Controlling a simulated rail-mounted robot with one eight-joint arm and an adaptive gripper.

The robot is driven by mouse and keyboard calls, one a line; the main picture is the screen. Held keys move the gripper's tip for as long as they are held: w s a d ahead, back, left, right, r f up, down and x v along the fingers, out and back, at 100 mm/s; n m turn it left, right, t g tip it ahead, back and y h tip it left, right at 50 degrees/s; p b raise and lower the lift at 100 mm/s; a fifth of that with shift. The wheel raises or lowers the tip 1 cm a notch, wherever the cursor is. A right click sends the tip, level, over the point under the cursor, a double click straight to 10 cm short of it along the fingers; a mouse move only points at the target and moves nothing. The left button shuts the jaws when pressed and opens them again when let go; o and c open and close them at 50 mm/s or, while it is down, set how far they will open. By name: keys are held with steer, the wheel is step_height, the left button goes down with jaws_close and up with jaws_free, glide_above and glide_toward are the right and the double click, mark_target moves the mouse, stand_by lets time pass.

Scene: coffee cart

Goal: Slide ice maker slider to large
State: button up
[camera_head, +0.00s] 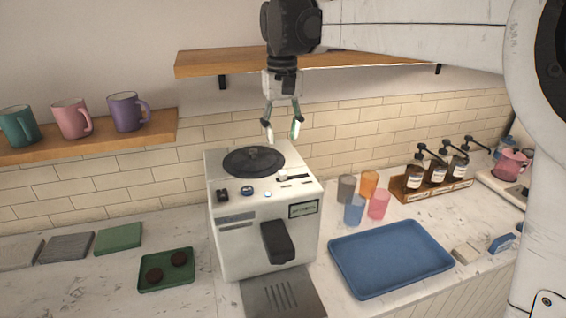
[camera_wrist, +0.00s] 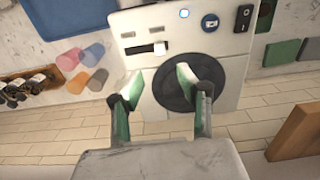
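The white ice maker (camera_head: 264,235) stands on the counter in the middle of the head view, and its top panel also shows in the wrist view (camera_wrist: 226,55). Its slider (camera_head: 283,177) is a small white knob on a dark slot, at the slot's left end in the head view. In the wrist view the knob (camera_wrist: 159,48) sits at the slot's right end. Size labels are too small to read. My gripper (camera_head: 281,130) points down above the machine, apart from the slider. Its green-and-white fingers (camera_wrist: 157,82) are spread with nothing between them.
A round dark lid (camera_head: 253,161) lies beside the slider on top. A wooden shelf (camera_head: 220,63) runs behind my gripper. Several coloured cups (camera_head: 354,210) and a blue tray (camera_head: 390,258) are to the right. The air around the slider is clear.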

mark_target(283, 172)
step_height(283, 172, down, 11)
steer(key=shift+r+p, duration=0.2)
steer(key=shift+p, duration=0.3)
jaws_close()
